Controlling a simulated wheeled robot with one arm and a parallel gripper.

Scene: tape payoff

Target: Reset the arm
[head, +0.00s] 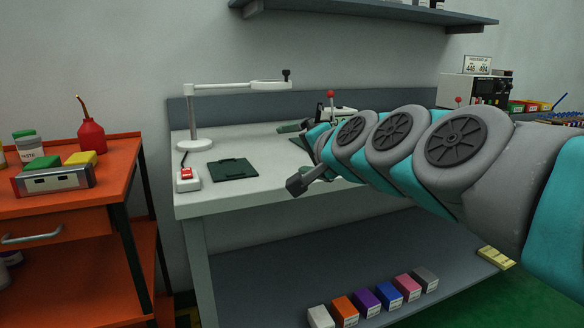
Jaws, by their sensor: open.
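My arm reaches in from the right edge and stretches left over the white workbench (250,199). My gripper (299,183) is at its far left end, in front of the bench's front edge. It is open, and I see nothing held in it. The arm's links hide part of the gripper and the middle and right of the bench top.
A dark green mat (232,169), a red-button switch box (187,179) and a white lamp stand (194,143) are on the bench. An orange cart (95,208) stands left. Several coloured boxes (366,299) line the lower shelf. A wall shelf (375,12) hangs above.

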